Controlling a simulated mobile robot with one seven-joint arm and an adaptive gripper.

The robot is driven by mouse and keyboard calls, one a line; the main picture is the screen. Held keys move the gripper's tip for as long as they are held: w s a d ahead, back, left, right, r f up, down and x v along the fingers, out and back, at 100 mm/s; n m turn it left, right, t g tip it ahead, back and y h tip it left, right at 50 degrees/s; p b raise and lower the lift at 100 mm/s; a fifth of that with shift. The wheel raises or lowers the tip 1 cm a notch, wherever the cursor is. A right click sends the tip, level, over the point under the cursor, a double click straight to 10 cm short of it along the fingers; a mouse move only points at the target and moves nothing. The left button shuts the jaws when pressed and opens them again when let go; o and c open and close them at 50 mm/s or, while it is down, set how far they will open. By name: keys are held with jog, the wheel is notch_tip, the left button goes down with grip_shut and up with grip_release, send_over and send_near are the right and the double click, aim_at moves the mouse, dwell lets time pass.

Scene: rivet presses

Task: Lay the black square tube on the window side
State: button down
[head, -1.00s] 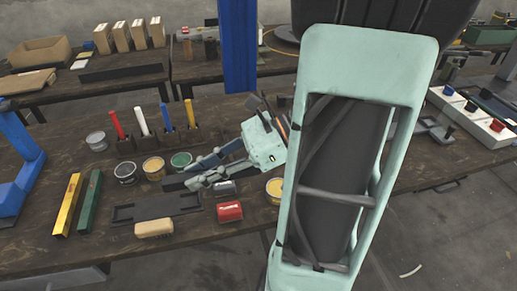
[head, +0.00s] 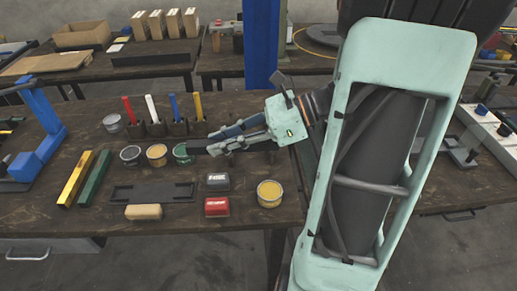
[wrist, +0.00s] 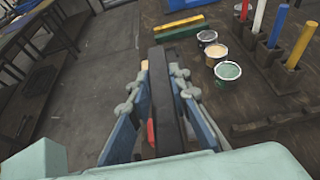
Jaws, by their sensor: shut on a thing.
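My gripper (head: 213,145) is shut on the black square tube (wrist: 166,104), which lies lengthwise between the blue-grey fingers in the wrist view. In the head view the tube's dark end (head: 197,150) sticks out to the left of the fingers, in line with the green paint can (head: 182,151). The tube appears held above the table; its exact height is hard to tell. A yellow square bar (head: 76,179) and a green one (head: 95,179) lie side by side on the table (head: 110,223) at left. No window shows.
A black shallow tray (head: 152,193), tan block (head: 143,212), red box (head: 217,206), grey box (head: 217,181) and yellow can (head: 269,194) lie near the front. Colored upright rods (head: 174,106) stand behind the cans. A blue press frame (head: 39,140) stands at left.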

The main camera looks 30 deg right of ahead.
jog(key=shift+d, duration=0.3)
jog(key=shift+w+d, duration=0.15)
jog(key=shift+w, duration=0.05)
jog(key=shift+w+d+f+b, duration=0.45)
jog(key=shift+w+d+f, duration=0.95)
jog(key=shift+w+f, duration=0.35)
jog(key=shift+w+d+f+b, duration=0.4)
jog(key=shift+w+d+f, duration=1.05)
jog(key=shift+w+f, duration=0.3)
jog(key=shift+w+d+f+b, duration=0.45)
jog(key=shift+w+d+f, duration=1.05)
jog(key=shift+w, duration=0.4)
jog(key=shift+a+f, duration=0.1)
jog(key=shift+f, duration=1.35)
jog(key=shift+f+b, duration=0.35)
jog(key=shift+f, duration=0.1)
jog(key=c, duration=1.8)
grip_release()
